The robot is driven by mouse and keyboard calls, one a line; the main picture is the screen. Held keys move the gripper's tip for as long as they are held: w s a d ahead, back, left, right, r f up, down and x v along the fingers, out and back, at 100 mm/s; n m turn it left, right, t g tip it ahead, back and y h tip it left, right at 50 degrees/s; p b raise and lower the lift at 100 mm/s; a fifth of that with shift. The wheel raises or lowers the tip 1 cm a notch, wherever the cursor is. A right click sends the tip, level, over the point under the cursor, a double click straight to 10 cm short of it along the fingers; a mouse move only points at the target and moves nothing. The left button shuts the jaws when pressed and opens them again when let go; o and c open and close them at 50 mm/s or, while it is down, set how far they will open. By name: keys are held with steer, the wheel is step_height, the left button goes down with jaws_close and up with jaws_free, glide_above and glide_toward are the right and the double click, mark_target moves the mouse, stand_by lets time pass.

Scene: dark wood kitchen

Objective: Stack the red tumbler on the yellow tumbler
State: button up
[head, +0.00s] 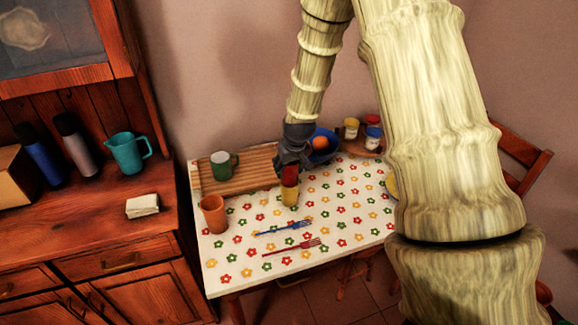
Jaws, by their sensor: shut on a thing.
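The red tumbler (289,174) is in the head view, right at the top of the yellow tumbler (290,194). The yellow tumbler stands upright on the flowered tablecloth. I cannot tell whether the red one rests in its mouth or is held just above it. My gripper (291,163) comes down from above and behind, shut on the red tumbler. Its fingertips are small and partly hidden at the red tumbler's rim.
An orange cup (213,213) stands to the left, a green mug (222,165) on the wooden board (250,172) behind. A blue bowl (322,152) holding an orange ball is close behind right. Blue and red forks (290,247) lie in front. My arm hides the table's right side.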

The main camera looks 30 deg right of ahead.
steer(key=o, duration=1.1)
steer(key=shift+f, duration=0.1)
steer(key=b+v, duration=0.1)
steer(key=v, duration=1.1)
steer(key=shift+b, duration=0.35)
steer(key=shift+d, duration=0.15)
